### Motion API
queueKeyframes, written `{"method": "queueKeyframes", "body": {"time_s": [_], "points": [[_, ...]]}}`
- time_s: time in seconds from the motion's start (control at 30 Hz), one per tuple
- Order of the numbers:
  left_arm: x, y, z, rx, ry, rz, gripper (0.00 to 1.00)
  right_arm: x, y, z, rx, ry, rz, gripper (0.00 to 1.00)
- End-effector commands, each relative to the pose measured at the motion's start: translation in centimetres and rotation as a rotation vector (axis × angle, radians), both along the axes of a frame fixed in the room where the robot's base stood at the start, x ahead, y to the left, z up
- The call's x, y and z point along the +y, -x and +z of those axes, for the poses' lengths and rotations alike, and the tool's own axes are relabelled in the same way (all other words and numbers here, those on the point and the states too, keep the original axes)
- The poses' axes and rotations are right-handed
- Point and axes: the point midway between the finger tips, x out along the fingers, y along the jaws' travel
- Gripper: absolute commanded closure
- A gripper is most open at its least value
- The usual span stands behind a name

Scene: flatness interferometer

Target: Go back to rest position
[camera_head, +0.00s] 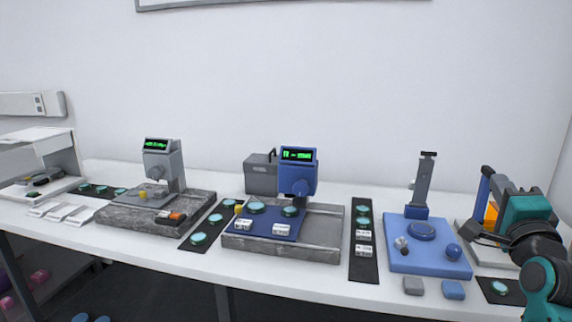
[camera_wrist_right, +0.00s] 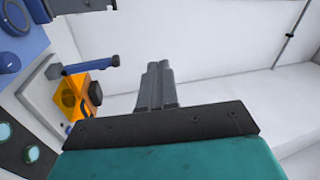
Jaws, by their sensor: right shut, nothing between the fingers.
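My right gripper (camera_head: 500,181) is at the far right of the head view, above the right end of the bench, with its teal body and dark wrist nearest me. In the right wrist view its two grey fingers (camera_wrist_right: 155,85) are together with nothing between them, pointing toward the pale wall. The fingers touch nothing that I can see. My left gripper and left arm are not in view.
Behind my right gripper stands a device with an orange part (camera_head: 491,215) and a blue post (camera_head: 482,190), partly hidden. A blue stand (camera_head: 428,262) is left of it. A blue-headed instrument (camera_head: 298,180) and a grey one (camera_head: 162,165) stand farther left on the white bench (camera_head: 320,287).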

Motion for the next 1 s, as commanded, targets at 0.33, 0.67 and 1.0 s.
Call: {"method": "queueKeyframes", "body": {"time_s": [0.33, 0.67, 1.0], "points": [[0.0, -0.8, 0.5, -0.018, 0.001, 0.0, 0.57, -6.4, 2.1, 6.7, 0.001, 0.36, -0.115, 1.0], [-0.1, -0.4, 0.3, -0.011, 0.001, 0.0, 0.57, -7.1, 2.4, 6.4, 0.106, 0.656, -0.149, 1.0], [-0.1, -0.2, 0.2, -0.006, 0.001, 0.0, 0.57, -1.3, 2.8, -12.4, 0.458, 1.134, 0.026, 1.0]]}}
